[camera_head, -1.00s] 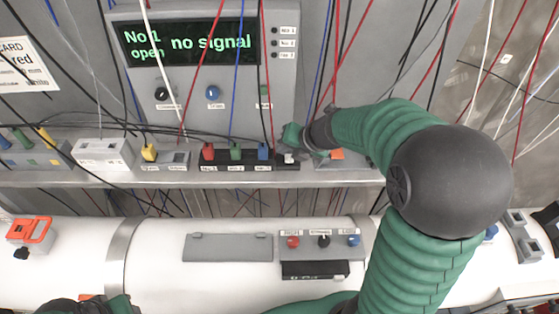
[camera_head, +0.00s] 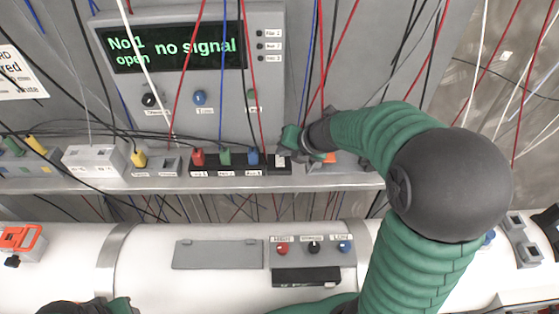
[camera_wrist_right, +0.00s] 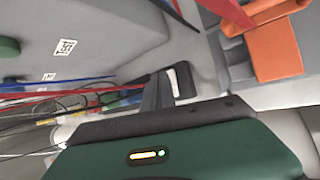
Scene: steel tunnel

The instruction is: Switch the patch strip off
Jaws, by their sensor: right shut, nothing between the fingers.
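The patch strip (camera_head: 215,172) is a black bar on the grey shelf, with red, green and blue plugs standing in it. My right gripper (camera_head: 285,153) is at the strip's right end and covers part of it. In the right wrist view its shut, empty grey fingers (camera_wrist_right: 157,93) point at a black-and-white piece (camera_wrist_right: 181,79), apparently the strip's switch. Whether they touch it, and how the switch is set, I cannot tell. My left gripper is out of view; only part of my left arm shows at the lower left.
A panel (camera_head: 172,45) behind reads "No 1 open" and "no signal". Many loose cables hang before the shelf (camera_head: 130,185). A white pipe (camera_head: 140,250) runs below.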

